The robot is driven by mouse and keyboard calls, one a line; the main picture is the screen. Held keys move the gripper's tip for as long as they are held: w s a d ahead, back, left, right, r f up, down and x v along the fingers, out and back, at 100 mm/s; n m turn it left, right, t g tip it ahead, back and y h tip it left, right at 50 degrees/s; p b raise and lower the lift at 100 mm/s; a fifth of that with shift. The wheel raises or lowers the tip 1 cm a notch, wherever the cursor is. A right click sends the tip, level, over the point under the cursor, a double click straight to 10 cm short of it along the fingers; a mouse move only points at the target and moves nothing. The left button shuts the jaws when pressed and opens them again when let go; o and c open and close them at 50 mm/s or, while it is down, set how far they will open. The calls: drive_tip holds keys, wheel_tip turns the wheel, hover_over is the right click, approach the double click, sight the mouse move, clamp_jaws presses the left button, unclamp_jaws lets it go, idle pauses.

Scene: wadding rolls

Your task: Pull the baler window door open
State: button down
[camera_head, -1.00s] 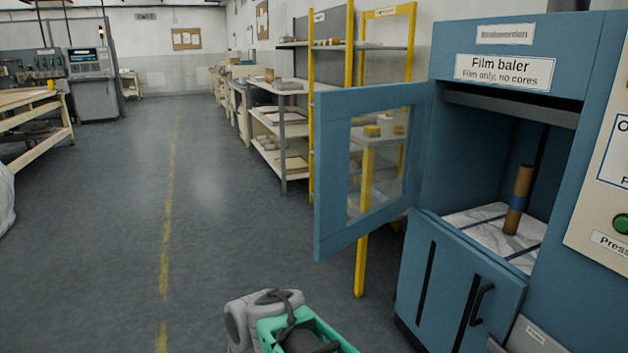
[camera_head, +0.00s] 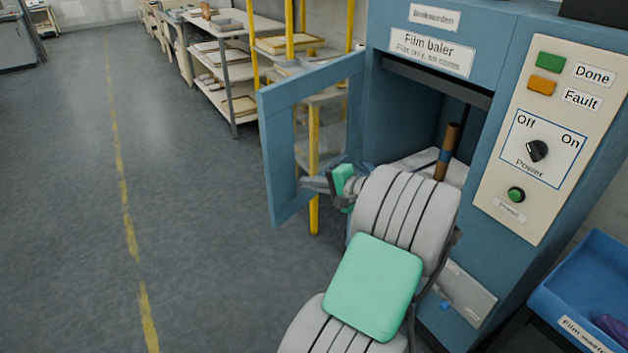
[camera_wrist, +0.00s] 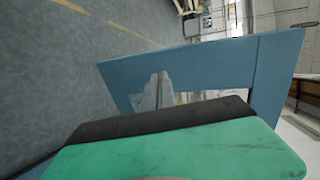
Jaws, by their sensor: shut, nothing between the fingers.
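The baler window door (camera_head: 278,150) is a blue frame with a clear pane, standing swung out to the left of the film baler (camera_head: 476,100). My gripper (camera_head: 316,184) reaches toward the inner side of the door, near the lower part of its window. It is shut and empty; whether it touches the door cannot be told. In the wrist view the blue door frame (camera_wrist: 205,62) crosses ahead, with a grey fingertip (camera_wrist: 158,92) in front of it. My arm hides the baler's lower front.
A brown core (camera_head: 447,152) stands tilted inside the baler chamber. The control panel (camera_head: 540,135) is at the right, with a blue bin (camera_head: 590,290) below it. Shelving (camera_head: 236,75) with yellow posts stands behind the door. Open floor (camera_head: 190,230) lies to the left.

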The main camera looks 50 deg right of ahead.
sight(276, 174)
drive_tip(key=x, duration=0.8)
drive_tip(key=shift+w+r, duration=0.3)
drive_tip(key=shift+r, duration=0.05)
drive_tip(key=shift+w+a, duration=0.1)
drive_tip(key=shift+w, duration=0.35)
